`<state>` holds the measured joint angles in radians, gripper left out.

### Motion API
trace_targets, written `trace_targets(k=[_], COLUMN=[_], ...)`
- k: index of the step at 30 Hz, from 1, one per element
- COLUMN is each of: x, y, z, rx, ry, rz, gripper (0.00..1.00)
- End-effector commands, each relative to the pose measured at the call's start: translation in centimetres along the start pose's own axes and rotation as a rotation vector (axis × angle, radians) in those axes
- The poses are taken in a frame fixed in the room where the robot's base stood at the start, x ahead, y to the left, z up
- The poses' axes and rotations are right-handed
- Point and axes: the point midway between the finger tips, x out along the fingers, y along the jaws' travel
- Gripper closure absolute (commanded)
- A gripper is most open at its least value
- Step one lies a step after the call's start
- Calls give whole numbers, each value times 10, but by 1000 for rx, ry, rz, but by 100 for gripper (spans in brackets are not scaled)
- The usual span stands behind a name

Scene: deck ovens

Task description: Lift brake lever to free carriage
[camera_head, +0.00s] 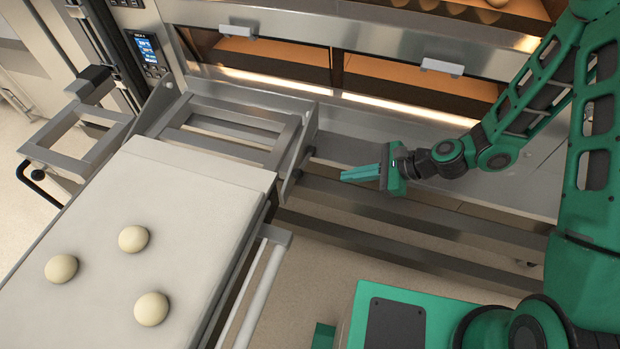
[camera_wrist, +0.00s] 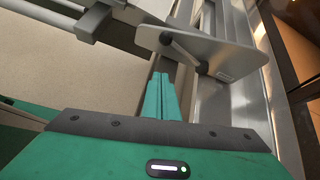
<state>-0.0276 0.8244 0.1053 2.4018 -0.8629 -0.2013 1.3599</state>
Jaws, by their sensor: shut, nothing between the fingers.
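The carriage (camera_head: 235,125) is a metal frame in front of the oven, with a pale loading board (camera_head: 190,200) on it. In the wrist view its grey side plate (camera_wrist: 225,55) carries a short dark lever (camera_wrist: 185,50), which looks like the brake lever. It slants down to the right across the plate. My gripper (camera_head: 345,175) is shut and empty, to the right of the plate. Its green fingers (camera_wrist: 160,80) point at the lever in the wrist view, with a gap between.
Several metal rails (camera_head: 400,205) run below my gripper along the oven front. The oven doors with handles (camera_head: 442,67) are behind. Three dough balls (camera_head: 133,239) lie on the board. Floor shows between board and my base.

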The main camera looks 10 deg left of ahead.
Motion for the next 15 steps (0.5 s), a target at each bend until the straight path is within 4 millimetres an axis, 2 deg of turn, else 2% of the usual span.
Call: trace_targets(k=[1,3,6,15], x=[12,22,32,36], y=[3,4,5,5], z=[2,6,10,11], rx=[56,119,179,213], ry=[-28,-58,-85,-100], rz=[-6,-18,-30,-37], gripper=[100,100,100,100])
